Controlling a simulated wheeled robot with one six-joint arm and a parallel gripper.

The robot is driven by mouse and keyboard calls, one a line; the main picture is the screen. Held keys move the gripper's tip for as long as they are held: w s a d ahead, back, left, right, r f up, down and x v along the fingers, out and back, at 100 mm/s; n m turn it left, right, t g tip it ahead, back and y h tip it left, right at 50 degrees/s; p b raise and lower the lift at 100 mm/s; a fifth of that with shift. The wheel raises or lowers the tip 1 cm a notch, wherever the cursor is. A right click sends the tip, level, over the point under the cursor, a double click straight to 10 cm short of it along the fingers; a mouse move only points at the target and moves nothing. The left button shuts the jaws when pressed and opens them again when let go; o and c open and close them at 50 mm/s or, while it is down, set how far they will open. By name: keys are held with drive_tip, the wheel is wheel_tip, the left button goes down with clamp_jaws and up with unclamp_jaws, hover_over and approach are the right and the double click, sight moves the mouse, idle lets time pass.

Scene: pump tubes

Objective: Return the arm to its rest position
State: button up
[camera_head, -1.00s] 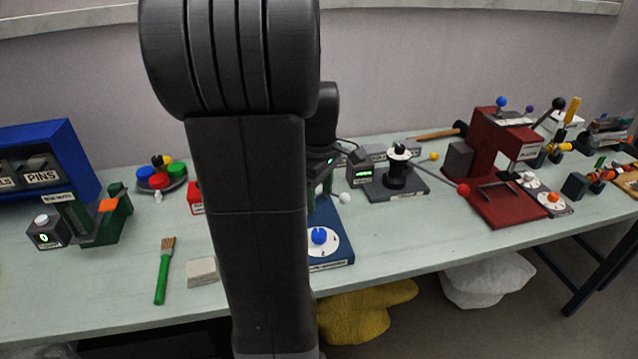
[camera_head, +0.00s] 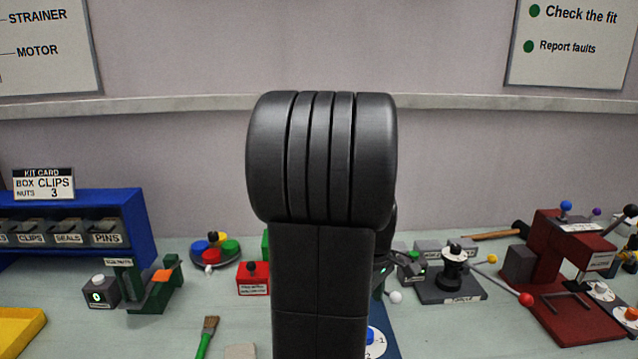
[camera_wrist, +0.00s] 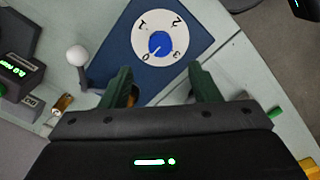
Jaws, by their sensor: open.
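My arm (camera_head: 320,280) stands in the middle of the head view and hides part of the bench behind it. My gripper (camera_wrist: 162,82) shows in the wrist view with its two green fingers apart and nothing between them. Just beyond the fingertips is a blue base plate (camera_wrist: 118,58) with a white dial (camera_wrist: 140,38) and a blue knob (camera_wrist: 160,45). A white ball-topped lever (camera_wrist: 78,56) stands left of the fingers. In the head view the gripper's fingers are hidden or too small to make out.
On the bench, a blue bin rack (camera_head: 135,220) and green fixture (camera_head: 165,285) stand left, with a red box (camera_head: 253,280) nearer the arm. A black-knobbed device (camera_head: 453,270) and a red press (camera_head: 560,250) stand right. A brush (camera_head: 207,335) lies in front.

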wheel_tip(320, 180, down, 9)
drive_tip(key=shift+r, duration=0.1)
idle(0.5)
